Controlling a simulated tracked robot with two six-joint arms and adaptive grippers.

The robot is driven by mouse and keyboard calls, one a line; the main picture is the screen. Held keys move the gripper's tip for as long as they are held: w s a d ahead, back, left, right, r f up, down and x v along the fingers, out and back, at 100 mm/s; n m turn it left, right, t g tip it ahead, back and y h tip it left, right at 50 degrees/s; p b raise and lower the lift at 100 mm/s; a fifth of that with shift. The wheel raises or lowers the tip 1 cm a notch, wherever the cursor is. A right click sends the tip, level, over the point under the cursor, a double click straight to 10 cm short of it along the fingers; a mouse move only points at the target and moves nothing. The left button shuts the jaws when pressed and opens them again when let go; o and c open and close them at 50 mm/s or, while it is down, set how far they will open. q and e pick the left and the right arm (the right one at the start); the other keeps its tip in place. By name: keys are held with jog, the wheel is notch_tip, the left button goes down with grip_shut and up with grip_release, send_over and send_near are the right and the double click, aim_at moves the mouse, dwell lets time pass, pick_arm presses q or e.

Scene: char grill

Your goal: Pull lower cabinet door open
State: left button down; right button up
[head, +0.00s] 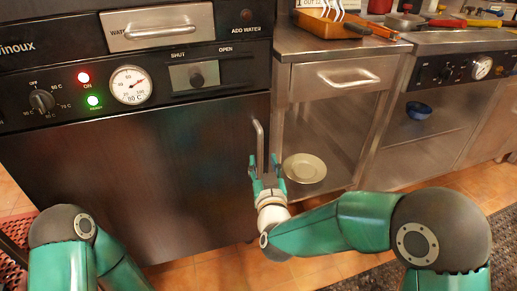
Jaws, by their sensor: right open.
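The lower cabinet door (130,180) is a dark metal panel below the control strip and looks shut. Its vertical metal bar handle (259,145) is at the door's right edge. My right gripper (266,166) is open at the lower part of the handle, with one finger on each side of it in the picture. I cannot tell if the fingers touch the handle. My left arm (75,245) shows at the lower left, and its gripper is not in view.
An open steel shelf unit with a drawer (345,77) stands right of the door, and a plate (304,168) lies inside it. A red crate (14,240) is at the lower left. Tiled floor shows in front.

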aim_at(261, 149)
jog(key=w, duration=0.7)
jog(key=shift+a+b, duration=0.35)
jog(key=shift+a, duration=0.05)
jog(key=shift+c, duration=0.3)
grip_shut()
